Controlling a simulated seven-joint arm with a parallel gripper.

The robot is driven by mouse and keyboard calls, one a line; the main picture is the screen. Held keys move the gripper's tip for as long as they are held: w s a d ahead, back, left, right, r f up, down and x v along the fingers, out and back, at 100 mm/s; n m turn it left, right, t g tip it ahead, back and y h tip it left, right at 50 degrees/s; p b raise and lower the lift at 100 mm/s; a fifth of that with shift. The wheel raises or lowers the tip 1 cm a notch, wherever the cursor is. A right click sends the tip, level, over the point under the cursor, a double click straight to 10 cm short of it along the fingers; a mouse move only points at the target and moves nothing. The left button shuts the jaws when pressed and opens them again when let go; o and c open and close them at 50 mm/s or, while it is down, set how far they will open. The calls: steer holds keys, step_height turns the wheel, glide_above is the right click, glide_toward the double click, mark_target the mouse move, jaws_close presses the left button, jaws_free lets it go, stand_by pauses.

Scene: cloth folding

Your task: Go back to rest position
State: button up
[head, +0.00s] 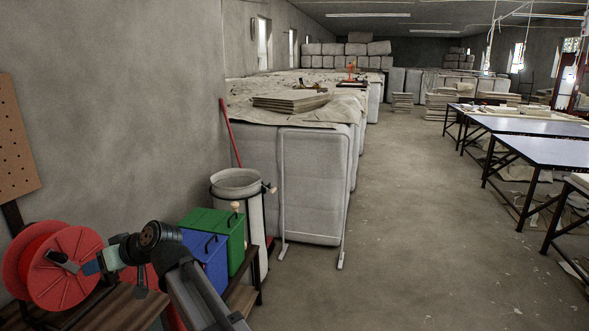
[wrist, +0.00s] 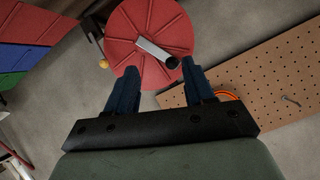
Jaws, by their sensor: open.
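My gripper (wrist: 158,72) is open in the wrist view, its two dark blue fingers apart with nothing held between them. In the head view my gripper (head: 84,268) is at the lower left, in front of a red reel (head: 70,285). In the wrist view the red reel (wrist: 125,30) lies beyond the fingertips, with a grey handle (wrist: 155,52) showing in the gap between them. I cannot tell how close the fingertips are to the handle. My arm reaches in from the bottom of the head view and bends left toward the reel.
A blue box (head: 206,262) and a green box (head: 222,225) stand right of my arm, beside a white bin (head: 236,185). A pegboard (head: 14,140) hangs on the left wall. Wrapped bales (head: 315,170) stand behind; tables (head: 540,150) line the right. The middle floor is clear.

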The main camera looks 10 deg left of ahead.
steer(key=w+d+f+m+h, duration=0.2)
steer(key=d+f+m+h, duration=0.3)
steer(key=d+f, duration=1.65)
steer(key=w+d+f+m+h, duration=0.2)
steer(key=d+f+h, duration=0.4)
steer(key=d+f, duration=1.5)
steer(key=s+d+f+m+g+h, duration=0.1)
steer(key=s+d+f, duration=0.2)
steer(key=d+f, duration=0.45)
steer(key=s+d+f+m+g+h, duration=0.1)
steer(key=s+d+f, duration=0.3)
steer(key=d+f, duration=0.35)
steer(key=s+d+f+m+g, duration=0.2)
steer(key=s+d+f, duration=0.2)
steer(key=s+d, duration=0.3)
steer(key=s+d+f+m+g, duration=0.2)
steer(key=s+d+f+m, duration=0.1)
steer(key=s+d, duration=0.5)
steer(key=shift+d+f+y, duration=0.4)
steer(key=shift+d+f, duration=0.25)
steer(key=shift+d, duration=0.45)
steer(key=shift+s, duration=0.1)
